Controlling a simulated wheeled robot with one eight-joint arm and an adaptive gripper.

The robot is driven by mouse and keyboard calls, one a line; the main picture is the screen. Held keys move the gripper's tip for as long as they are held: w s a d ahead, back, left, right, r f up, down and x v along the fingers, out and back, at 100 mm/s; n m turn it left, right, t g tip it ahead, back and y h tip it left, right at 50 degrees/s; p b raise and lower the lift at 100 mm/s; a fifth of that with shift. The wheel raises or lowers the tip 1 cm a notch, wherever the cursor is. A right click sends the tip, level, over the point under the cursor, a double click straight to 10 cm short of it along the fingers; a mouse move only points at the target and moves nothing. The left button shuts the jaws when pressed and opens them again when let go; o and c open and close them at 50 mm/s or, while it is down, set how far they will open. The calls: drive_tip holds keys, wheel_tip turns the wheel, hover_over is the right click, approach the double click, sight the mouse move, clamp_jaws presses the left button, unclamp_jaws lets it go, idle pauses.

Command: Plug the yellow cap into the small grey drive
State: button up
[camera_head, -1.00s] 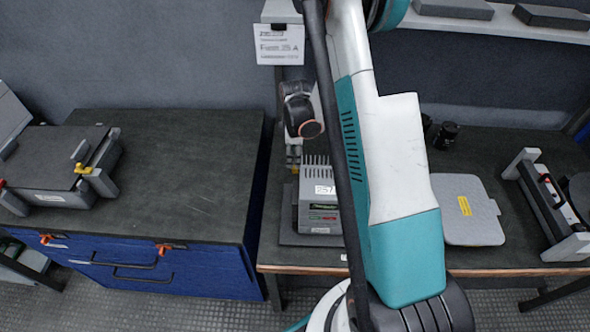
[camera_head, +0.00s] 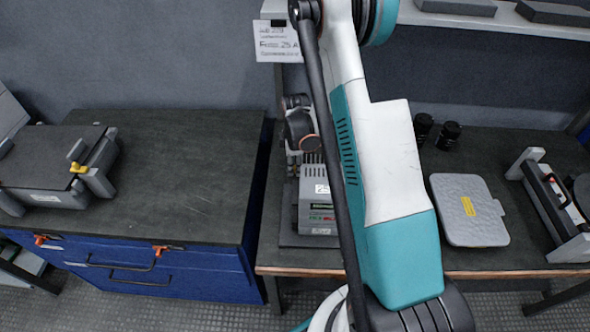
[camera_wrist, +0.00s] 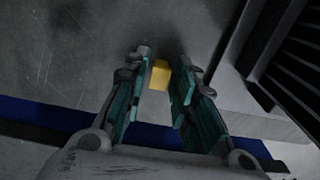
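The small grey drive (camera_head: 318,212) stands on the right-hand bench in the head view, with vent slots on top and a white label on its front. My arm partly covers its right side. My gripper (camera_head: 293,162) is just behind and left of the drive's top in the head view, pointing down. In the wrist view its teal fingers (camera_wrist: 162,62) are close around the yellow cap (camera_wrist: 159,76), which sits between the fingertips and appears gripped. The cap cannot be made out in the head view. The dark slotted body (camera_wrist: 298,65) at the wrist view's upper right appears to be the drive.
A blue drawer cabinet (camera_head: 175,190) stands left, with a grey device (camera_head: 45,180) carrying a yellow part. On the bench right of my arm are a grey flat case (camera_head: 468,225), black cylinders (camera_head: 448,135) and a framed device (camera_head: 555,205). A white sign (camera_head: 278,42) hangs behind.

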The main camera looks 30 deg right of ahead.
sight(295, 167)
drive_tip(key=shift+c, duration=1.2)
drive_tip(key=shift+r, duration=0.15)
wheel_tip(295, 167, up, 20)
drive_tip(key=p, duration=0.6)
